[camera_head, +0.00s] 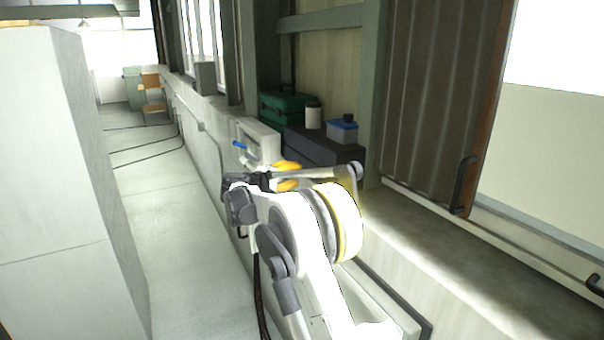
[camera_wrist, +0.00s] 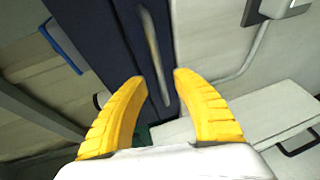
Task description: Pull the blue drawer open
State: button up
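A dark navy-blue front, which looks like the blue drawer (camera_wrist: 105,35), fills the upper middle of the wrist view. A long grey bar handle (camera_wrist: 152,50) is on it, slanting in the picture. The dark blue unit (camera_head: 318,146) stands on the ledge beside the wall in the head view, its front partly hidden by my arm. My gripper (camera_wrist: 159,79) is open, its two yellow fingers well apart. The handle's lower end shows between the fingertips; I cannot see any contact. In the head view my gripper (camera_head: 298,175) is just in front of the unit.
On the unit stand a white cylinder (camera_head: 313,117) and a blue-lidded tub (camera_head: 343,131). A green box (camera_head: 285,106) is behind. A pale wall-side box (camera_head: 258,138) is left of the unit. A tall white cabinet (camera_head: 50,180) bounds the left; the floor (camera_head: 180,240) between is clear.

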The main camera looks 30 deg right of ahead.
aim_at(301, 173)
jog(key=x, duration=0.4)
jog(key=shift+w+d, duration=0.15)
grip_shut()
